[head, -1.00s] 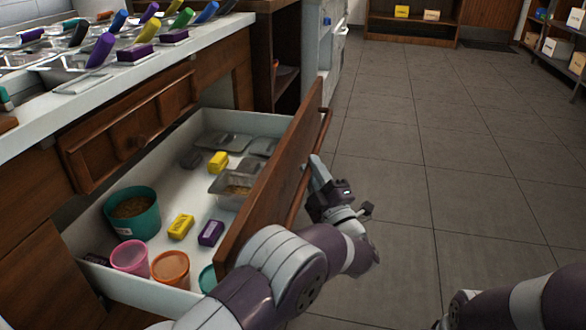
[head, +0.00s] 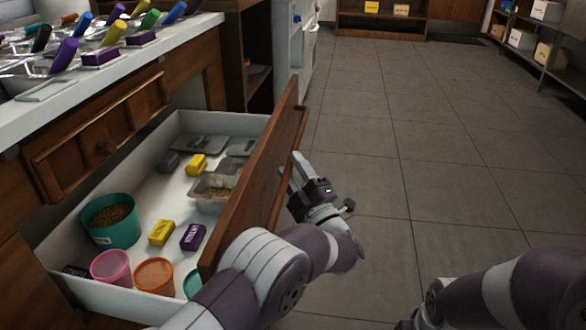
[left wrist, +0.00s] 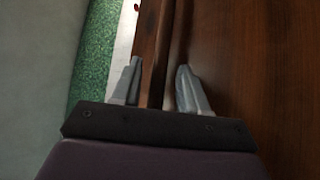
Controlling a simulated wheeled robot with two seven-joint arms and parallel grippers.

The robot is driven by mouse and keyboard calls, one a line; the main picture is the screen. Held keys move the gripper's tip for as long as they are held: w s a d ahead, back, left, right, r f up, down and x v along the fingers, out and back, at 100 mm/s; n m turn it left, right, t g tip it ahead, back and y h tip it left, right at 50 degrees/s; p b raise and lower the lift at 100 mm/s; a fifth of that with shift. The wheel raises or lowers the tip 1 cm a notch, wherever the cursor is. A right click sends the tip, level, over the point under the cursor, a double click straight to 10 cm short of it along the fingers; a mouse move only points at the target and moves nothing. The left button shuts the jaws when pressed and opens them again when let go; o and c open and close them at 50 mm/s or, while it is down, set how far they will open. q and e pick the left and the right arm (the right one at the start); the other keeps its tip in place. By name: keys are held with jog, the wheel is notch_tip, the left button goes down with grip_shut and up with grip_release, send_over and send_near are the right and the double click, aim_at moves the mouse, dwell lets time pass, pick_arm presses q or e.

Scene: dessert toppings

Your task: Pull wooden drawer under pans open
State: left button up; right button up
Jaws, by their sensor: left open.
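The wooden drawer (head: 255,190) under the counter is pulled well out, its inside showing. Its front panel faces right and carries a long wooden handle bar. My left gripper (head: 291,174) is at the outer side of this front, fingers apart. In the left wrist view, the handle bar (left wrist: 152,50) runs between the two open fingers (left wrist: 155,88), and the drawer front (left wrist: 250,60) fills the right side. I cannot tell whether a finger touches the bar. My right arm shows at the lower right, but its gripper is out of view.
The drawer holds a teal tub (head: 110,220), pink cup (head: 110,267), orange cup (head: 154,275), yellow and purple boxes, and metal pans. A shut smaller drawer (head: 100,140) sits under the counter (head: 110,80) with pans. Tiled floor (head: 400,150) to the right is clear.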

pick_arm(q)
jog(key=p+v, duration=0.4)
jog(key=v, duration=0.8)
jog(key=shift+p, duration=0.4)
jog(key=shift+s+d, duration=0.15)
